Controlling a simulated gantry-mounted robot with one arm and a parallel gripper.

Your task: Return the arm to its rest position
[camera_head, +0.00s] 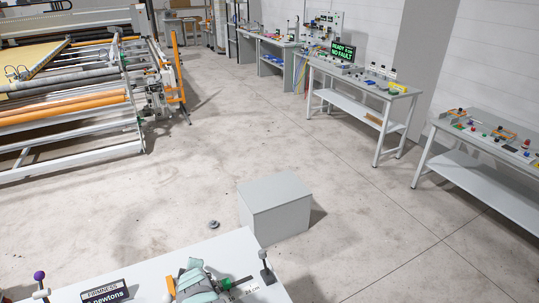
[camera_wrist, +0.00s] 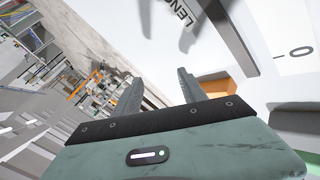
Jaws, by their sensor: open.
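My gripper (camera_wrist: 158,92) shows in the wrist view with its two grey fingers spread apart. Nothing is between them. A white surface with the partly cut-off lettering "LENG" lies beyond the fingers. In the head view, a teal-green part like my gripper's housing (camera_head: 196,284) shows at the bottom edge, over or beside the near white table (camera_head: 232,252). I cannot make out the fingers there. Most of the arm is out of view, so its full pose cannot be told.
A dark "FIRMNESS newtons" sign (camera_head: 105,293) and a purple-topped knob (camera_head: 39,276) are on the near table. A grey box (camera_head: 275,206) stands on the floor behind it. A quilting frame (camera_head: 75,100) is at left. Workbenches (camera_head: 360,85) line the right. Open floor lies between.

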